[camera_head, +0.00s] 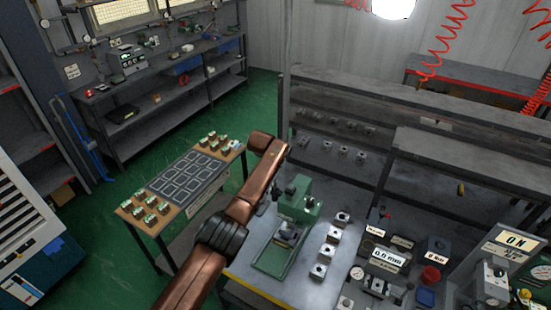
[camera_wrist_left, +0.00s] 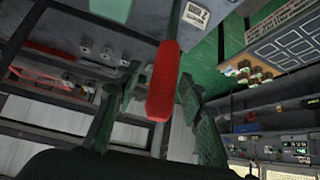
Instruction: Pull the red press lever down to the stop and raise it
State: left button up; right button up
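The green press (camera_head: 298,197) stands on the workbench in the head view, with a grey valve block (camera_head: 288,234) on its base. The red lever (camera_wrist_left: 163,82) hangs down from the top in the left wrist view, on a thin grey rod. My left gripper (camera_wrist_left: 159,78) is open, with one finger on each side of the red handle. Gaps show between the handle and both fingers. In the head view my copper-coloured left arm hides the lever, and I cannot make out the left fingers there. My right gripper is in neither view.
Several valve blocks (camera_head: 322,270) stand in a row right of the press. Control boxes with a red button (camera_head: 430,274) are further right. A side table (camera_head: 142,201) with several small parts stands left of the bench. Shelves rise behind the bench.

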pick_arm(q)
jog(key=shift+s+a, duration=0.1)
jog(key=shift+s, duration=0.05)
jog(key=shift+s+r, duration=0.2)
jog(key=shift+r, duration=0.1)
jog(key=shift+s+a+r, duration=0.15)
jog(key=shift+s+r, duration=0.3)
jog(key=shift+r, duration=0.05)
jog(key=v, duration=1)
